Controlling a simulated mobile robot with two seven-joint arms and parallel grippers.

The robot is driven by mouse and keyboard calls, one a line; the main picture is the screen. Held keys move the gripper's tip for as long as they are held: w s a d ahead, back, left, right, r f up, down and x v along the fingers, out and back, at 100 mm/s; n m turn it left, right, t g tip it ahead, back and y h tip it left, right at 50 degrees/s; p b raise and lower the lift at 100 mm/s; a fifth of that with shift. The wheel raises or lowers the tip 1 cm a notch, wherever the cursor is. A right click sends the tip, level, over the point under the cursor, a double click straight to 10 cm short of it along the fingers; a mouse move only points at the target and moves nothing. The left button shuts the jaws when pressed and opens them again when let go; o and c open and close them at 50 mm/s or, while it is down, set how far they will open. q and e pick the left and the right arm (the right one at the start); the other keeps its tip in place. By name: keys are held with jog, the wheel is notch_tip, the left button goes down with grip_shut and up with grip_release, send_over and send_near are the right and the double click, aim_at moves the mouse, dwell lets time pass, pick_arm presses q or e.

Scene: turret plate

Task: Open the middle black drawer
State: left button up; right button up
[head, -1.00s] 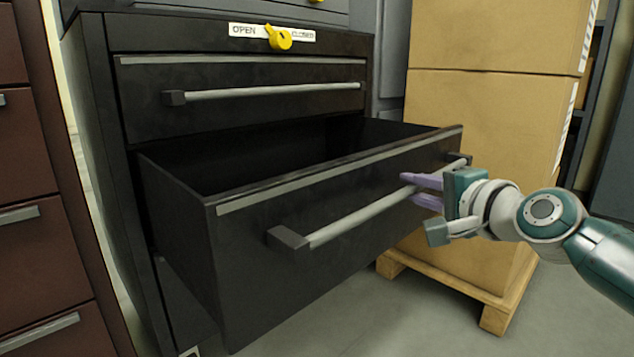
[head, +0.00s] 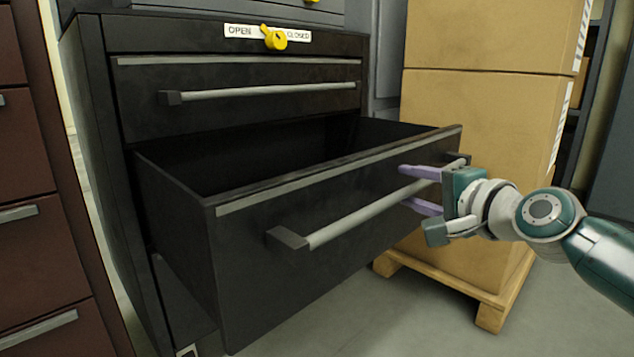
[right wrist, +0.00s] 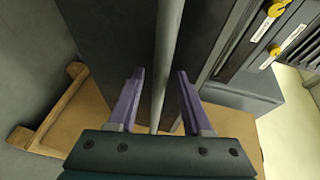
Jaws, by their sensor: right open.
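The middle black drawer (head: 270,265) stands pulled far out of the black cabinet (head: 85,130), and its empty-looking dark inside shows. Its grey bar handle (head: 350,220) runs across the front. My right gripper (head: 408,187) is at the right part of this handle with its purple fingers apart, one above and one below the bar. In the right wrist view the handle bar (right wrist: 168,60) passes between the two open fingers (right wrist: 160,98), with a gap on both sides. My left gripper is not in view.
A closed black drawer (head: 240,98) is above, under a yellow knob (head: 274,39) on an OPEN/CLOSED label. Stacked cardboard boxes (head: 480,120) on a wooden pallet (head: 455,290) stand right. A brown cabinet (head: 40,200) is at left. Grey floor is free in front.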

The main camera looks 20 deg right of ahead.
jog(key=shift+s, duration=0.15)
jog(key=shift+s+r+p, duration=0.2)
jog(key=shift+s+p, duration=0.15)
jog(key=shift+p, duration=0.15)
jog(key=s+r+p, duration=0.1)
jog(key=s+p, duration=0.2)
jog(key=s, duration=0.6)
jog(key=shift+r+p, duration=0.2)
jog(key=shift+p, duration=0.2)
jog(key=shift+w, duration=0.1)
